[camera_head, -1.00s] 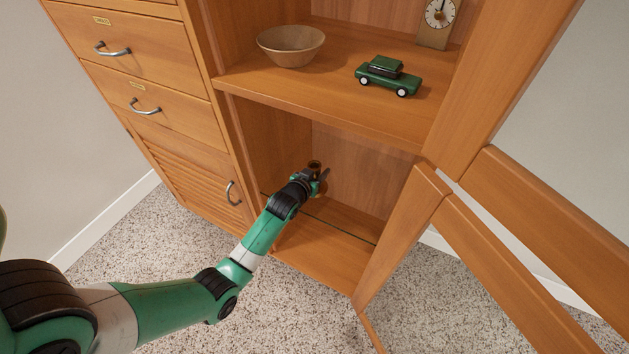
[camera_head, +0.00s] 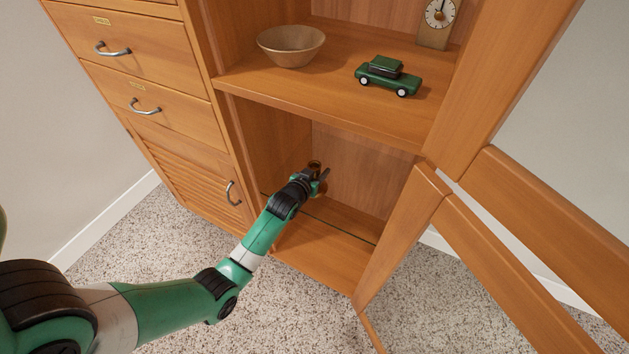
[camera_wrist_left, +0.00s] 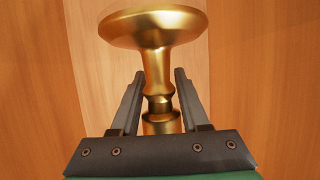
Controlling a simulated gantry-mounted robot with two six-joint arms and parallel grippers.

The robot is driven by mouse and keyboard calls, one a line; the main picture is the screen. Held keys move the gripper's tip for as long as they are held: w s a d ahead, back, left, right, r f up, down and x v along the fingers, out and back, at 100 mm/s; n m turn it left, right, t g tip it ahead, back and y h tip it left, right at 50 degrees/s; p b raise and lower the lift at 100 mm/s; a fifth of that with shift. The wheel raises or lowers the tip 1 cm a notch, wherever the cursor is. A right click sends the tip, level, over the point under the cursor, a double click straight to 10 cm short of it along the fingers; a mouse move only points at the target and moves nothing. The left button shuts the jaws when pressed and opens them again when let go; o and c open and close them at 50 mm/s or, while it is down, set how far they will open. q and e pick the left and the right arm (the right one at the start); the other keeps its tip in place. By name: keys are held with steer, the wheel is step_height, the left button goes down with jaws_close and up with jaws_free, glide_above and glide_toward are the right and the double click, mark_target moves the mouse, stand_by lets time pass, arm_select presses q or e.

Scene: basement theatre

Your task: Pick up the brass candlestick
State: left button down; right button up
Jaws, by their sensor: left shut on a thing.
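The brass candlestick (camera_wrist_left: 156,70) stands between the fingers in the left wrist view, its wide round top towards the upper edge and its narrower stem below. In the head view only a small part of the candlestick (camera_head: 315,165) shows beyond the gripper, inside the lower compartment of the cabinet. My left gripper (camera_head: 317,178) reaches into that compartment and is shut on the candlestick. In the left wrist view the fingers of the left gripper (camera_wrist_left: 160,100) lie on either side of the stem. The candlestick's base is hidden. My right gripper is not in view.
The shelf (camera_head: 330,90) above the arm holds a bowl (camera_head: 291,47), a green toy car (camera_head: 388,76) and a clock (camera_head: 437,22). Drawers (camera_head: 140,60) are at the left. The speckled floor in front is clear.

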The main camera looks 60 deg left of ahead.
mark_target(317, 163)
arm_select(q)
steer(key=shift+r, duration=0.1)
steer(key=shift+r+p, duration=0.45)
steer(key=shift+r, duration=0.15)
step_height(317, 163, up, 3)
steer(key=shift+f+p, duration=0.1)
steer(key=shift+p, duration=0.9)
steer(key=s+d+r+p, duration=0.2)
steer(key=d+r+p, duration=0.1)
steer(key=d, duration=0.3)
steer(key=s+d+r+p, duration=0.2)
steer(key=d+r+p, duration=0.1)
steer(key=d+r, duration=0.3)
steer(key=shift+d, duration=0.7)
steer(key=shift+d, duration=0.1)
